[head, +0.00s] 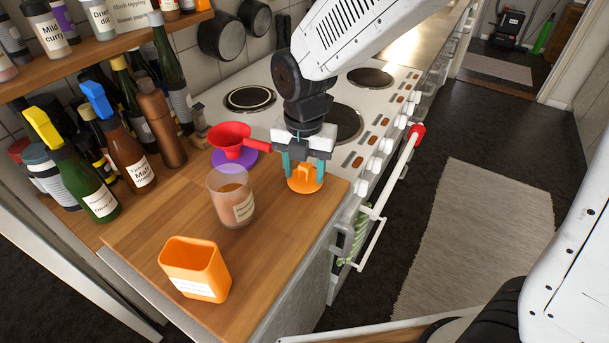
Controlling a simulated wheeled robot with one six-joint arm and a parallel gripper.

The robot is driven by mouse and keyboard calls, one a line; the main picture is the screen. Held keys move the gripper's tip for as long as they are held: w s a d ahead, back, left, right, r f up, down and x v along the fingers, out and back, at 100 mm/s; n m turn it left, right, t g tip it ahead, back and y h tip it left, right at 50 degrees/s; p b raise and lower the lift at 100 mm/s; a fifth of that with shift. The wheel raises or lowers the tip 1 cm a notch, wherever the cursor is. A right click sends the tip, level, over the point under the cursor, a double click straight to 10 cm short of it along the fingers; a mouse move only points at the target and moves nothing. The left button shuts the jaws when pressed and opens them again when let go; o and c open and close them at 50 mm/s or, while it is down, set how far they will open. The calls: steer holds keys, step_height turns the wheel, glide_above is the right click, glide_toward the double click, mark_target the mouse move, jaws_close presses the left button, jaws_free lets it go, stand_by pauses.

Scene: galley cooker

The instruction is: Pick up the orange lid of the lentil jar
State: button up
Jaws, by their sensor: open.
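The orange lid (307,183) lies on the wooden counter near its right edge, beside the cooker. It is a round disc with a raised handle on top. My gripper (304,174) points down over the lid, with its teal fingertips on either side of the handle. The jaws are open; I cannot tell whether they touch the lid. The jar (231,198) stands open on the counter to the left of the lid, with brownish contents and a pale label too small to read.
A red funnel (231,139) rests on a purple disc (234,160) close left of my gripper, its handle reaching towards it. An orange container (194,268) stands at the front. Several bottles (170,75) crowd the left. The cooker (385,105) lies behind and right.

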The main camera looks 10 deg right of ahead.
steer(key=c, duration=1)
steer(key=shift+c, duration=0.3)
steer(key=shift+r, duration=0.2)
